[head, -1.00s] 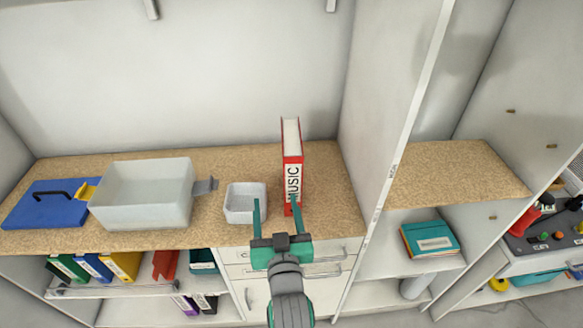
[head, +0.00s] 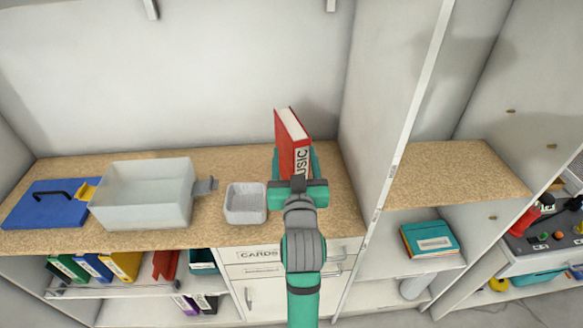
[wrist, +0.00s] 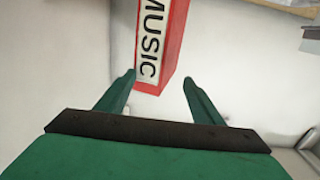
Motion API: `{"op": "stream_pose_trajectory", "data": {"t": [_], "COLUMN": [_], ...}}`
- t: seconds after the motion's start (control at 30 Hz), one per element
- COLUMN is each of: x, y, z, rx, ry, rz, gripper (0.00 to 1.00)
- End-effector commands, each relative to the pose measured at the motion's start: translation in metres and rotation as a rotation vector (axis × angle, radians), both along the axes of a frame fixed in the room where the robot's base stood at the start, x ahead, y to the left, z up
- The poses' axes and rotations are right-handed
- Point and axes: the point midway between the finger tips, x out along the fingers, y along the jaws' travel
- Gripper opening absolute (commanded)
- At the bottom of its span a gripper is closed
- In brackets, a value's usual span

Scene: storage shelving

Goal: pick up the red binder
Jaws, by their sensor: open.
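The red binder (head: 290,142) stands on the speckled countertop, turned so its red left cover shows and its white "MUSIC" spine label faces me, to the right. My gripper (head: 296,152) is open, with one green finger on each side of the binder's spine end; the palm hides the lower spine. In the wrist view the binder (wrist: 172,40) rises between and beyond the two spread fingertips of the gripper (wrist: 159,77). Its near lower end lies roughly level with the tips. I cannot tell whether either finger touches it.
A small white basket (head: 246,216) stands left of the binder. Farther left are a translucent bin (head: 145,205) and a blue lid (head: 48,210). A white partition (head: 385,120) stands close on the right. Drawers (head: 262,256) are below the counter.

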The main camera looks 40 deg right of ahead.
Motion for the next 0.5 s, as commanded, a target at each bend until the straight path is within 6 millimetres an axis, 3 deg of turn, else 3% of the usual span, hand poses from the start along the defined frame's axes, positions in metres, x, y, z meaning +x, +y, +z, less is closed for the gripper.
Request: {"op": "stream_pose_trajectory", "data": {"t": [0.3,0.5], "x": [0.034,0.046], "y": [-0.016,-0.024], "z": [0.003,0.003], "rx": [-0.001,0.001], "ry": [0.001,0.001], "rz": [0.001,0.001], "gripper": [0.61,0.61]}}
